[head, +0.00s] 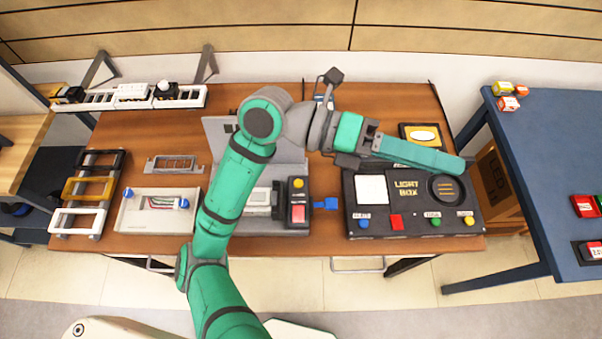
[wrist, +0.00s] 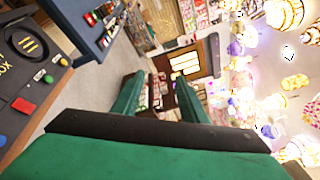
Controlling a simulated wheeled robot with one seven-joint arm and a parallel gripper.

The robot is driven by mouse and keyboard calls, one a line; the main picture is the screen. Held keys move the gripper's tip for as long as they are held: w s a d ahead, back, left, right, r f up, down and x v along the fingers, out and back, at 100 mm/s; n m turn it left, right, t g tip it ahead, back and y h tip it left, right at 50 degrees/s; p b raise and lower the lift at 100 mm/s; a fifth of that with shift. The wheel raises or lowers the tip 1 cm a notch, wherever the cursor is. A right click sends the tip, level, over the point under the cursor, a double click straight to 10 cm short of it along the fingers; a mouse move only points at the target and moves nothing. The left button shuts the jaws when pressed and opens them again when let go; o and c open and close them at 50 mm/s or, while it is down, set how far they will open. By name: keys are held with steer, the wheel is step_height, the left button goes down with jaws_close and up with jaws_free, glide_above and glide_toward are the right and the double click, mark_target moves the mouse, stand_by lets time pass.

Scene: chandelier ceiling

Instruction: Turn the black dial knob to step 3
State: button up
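The black light box (head: 408,222) sits on the right part of the wooden desk. A round black disc with yellow bars (head: 447,189), which may be the dial, is on its right side; it also shows at the left of the wrist view (wrist: 27,42). Another black knob-like piece (head: 166,89) sits on the white rail at the back left. I cannot tell for sure which is the dial knob or its step. My gripper (head: 462,165) reaches right, above the back of the light box. In the wrist view its two fingers (wrist: 157,92) are apart with nothing between them.
The light box has a white panel (head: 371,190), a red button (head: 397,222) and blue, green and yellow knobs along its front. A blue table (head: 548,150) is at the right.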

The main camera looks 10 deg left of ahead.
steer(key=w+a+f+n+t+y, duration=0.2)
steer(key=w+a+f+n+y, duration=0.1)
steer(key=a+f+y, duration=0.75)
steer(key=s+a+f+n+y, duration=0.2)
steer(key=a+f+y, duration=0.15)
steer(key=a, duration=0.95)
steer(key=s+a+f+n+y, duration=0.2)
steer(key=a+n+y, duration=0.15)
steer(key=a, duration=0.95)
steer(key=shift+m+g, duration=0.4)
steer(key=shift+m, duration=0.05)
step_height(320, 180, down, 10)
steer(key=shift+s+f, duration=0.1)
jaws_close()
